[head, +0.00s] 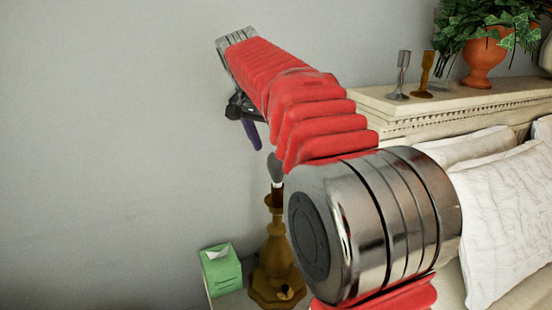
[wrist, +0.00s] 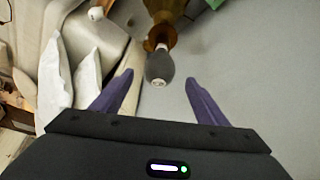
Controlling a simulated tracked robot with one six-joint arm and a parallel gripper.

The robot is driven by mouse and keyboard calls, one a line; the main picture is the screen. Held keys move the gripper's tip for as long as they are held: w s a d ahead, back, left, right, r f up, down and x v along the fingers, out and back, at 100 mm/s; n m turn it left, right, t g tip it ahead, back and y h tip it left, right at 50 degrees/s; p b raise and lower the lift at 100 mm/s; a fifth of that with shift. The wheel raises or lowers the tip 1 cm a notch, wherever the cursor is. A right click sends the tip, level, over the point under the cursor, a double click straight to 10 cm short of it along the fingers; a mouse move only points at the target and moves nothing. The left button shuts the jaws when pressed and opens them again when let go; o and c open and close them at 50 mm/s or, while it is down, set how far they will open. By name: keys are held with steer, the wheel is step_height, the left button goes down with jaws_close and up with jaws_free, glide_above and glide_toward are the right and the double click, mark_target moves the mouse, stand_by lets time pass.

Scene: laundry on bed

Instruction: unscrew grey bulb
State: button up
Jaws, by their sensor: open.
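The grey bulb (head: 275,167) sits upright on top of a brown lamp stand (head: 276,245) in the head view, partly covered by my red arm. In the wrist view the grey bulb (wrist: 159,68) shows between and just beyond the tips of my gripper. My gripper (wrist: 158,78) is open, with its two purple fingers spread on either side and nothing between them. One purple finger shows just above the bulb in the head view (head: 250,134). The lamp stand (wrist: 164,36) runs away behind the bulb in the wrist view.
A green tissue box (head: 221,271) stands left of the lamp. A headboard ledge (head: 450,102) on the right carries two small stands and a potted plant (head: 485,58). White pillows (head: 500,205) lie on the bed. The wall area at left is free.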

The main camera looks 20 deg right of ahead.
steer(key=v, duration=0.3)
steer(key=shift+a+r, duration=0.1)
steer(key=shift+r, duration=0.15)
